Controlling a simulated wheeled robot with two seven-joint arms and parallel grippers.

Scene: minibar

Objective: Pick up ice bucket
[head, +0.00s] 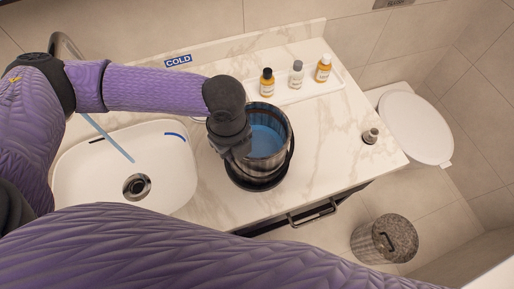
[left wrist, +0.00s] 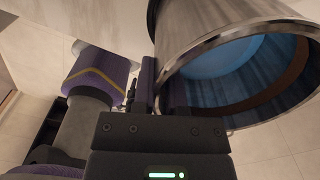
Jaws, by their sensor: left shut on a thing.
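The ice bucket (head: 267,139) is a silvery round pail with a blue inside, near the middle of the head view. A dark round base or stand (head: 256,184) shows under it on the counter. I cannot tell whether the bucket touches it. My left gripper (head: 241,148) is shut on the bucket's left wall. In the left wrist view, the bucket (left wrist: 192,32) fills the upper right, tilted in the picture, its rim beside the gripper fingers (left wrist: 150,92). My right gripper is not in view.
The marble counter (head: 325,150) has a white sink (head: 85,180) at left. Several small bottles (head: 297,75) stand on a white tray at the back. A toilet (head: 415,128) and a bin (head: 372,243) are beyond.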

